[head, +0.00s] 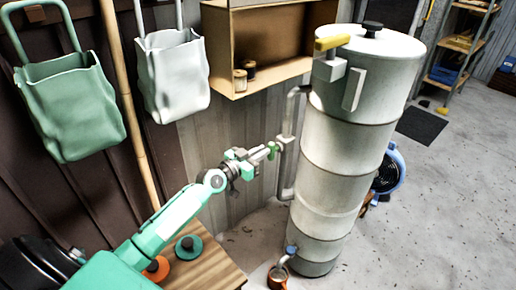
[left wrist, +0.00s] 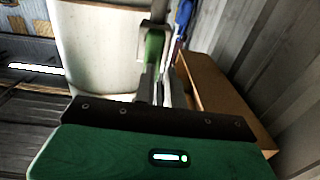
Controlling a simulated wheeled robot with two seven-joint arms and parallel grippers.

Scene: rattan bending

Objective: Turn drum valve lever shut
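The tall pale steam drum (head: 345,140) stands upright at the middle right, with a grey pipe (head: 287,175) down its left side. A green valve lever (head: 272,151) sits by the pipe at about mid height. My left gripper (head: 262,153) reaches it from the left. In the left wrist view the green lever (left wrist: 154,47) shows between the close-set fingers (left wrist: 153,85), which appear shut on it. The fingers partly hide the lever, and its exact angle is hard to tell. My right gripper is not in view.
A blue-handled tap (head: 291,249) sits low over a copper-coloured pot (head: 277,276). A wooden shelf box (head: 262,45) and two hanging bags, green (head: 72,105) and white (head: 175,80), are on the wall. A wooden table (head: 210,268) stands below my arm.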

